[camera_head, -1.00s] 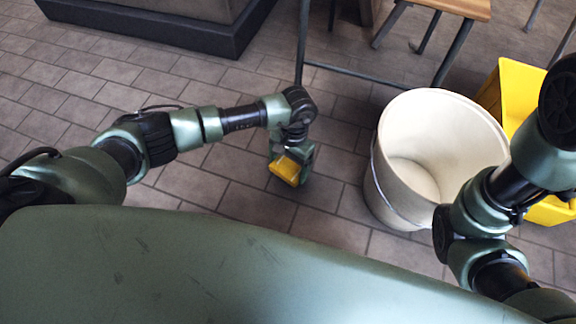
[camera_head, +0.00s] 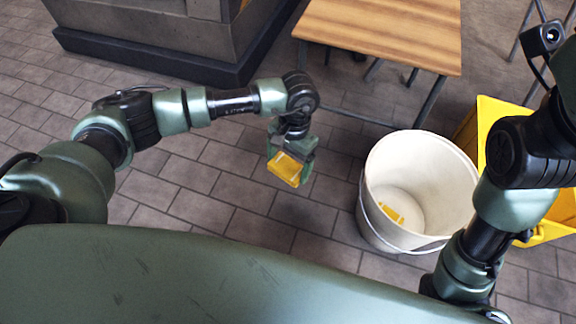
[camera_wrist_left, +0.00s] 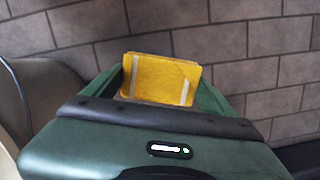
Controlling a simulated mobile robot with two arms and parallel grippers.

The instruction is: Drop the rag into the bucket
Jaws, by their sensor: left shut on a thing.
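My left gripper (camera_head: 291,162) is shut on a folded yellow cloth (camera_head: 284,170), which I take for a rag, and holds it above the tiled floor. The left wrist view shows the yellow cloth (camera_wrist_left: 161,79) with pale stripes between the fingers. The cream bucket (camera_head: 376,222) stands upright on the floor, to the right of my left gripper and apart from it. A small yellow piece (camera_head: 393,212) shows inside the bucket at its bottom; I cannot tell exactly what it is. My right arm rises at the right edge; its gripper is out of view.
A wooden table (camera_head: 385,30) stands behind the bucket. A yellow container (camera_head: 480,124) stands close to the right of the bucket, partly hidden by my right arm. A dark-based counter (camera_head: 150,62) is at the back left. Floor between my left gripper and the bucket is clear.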

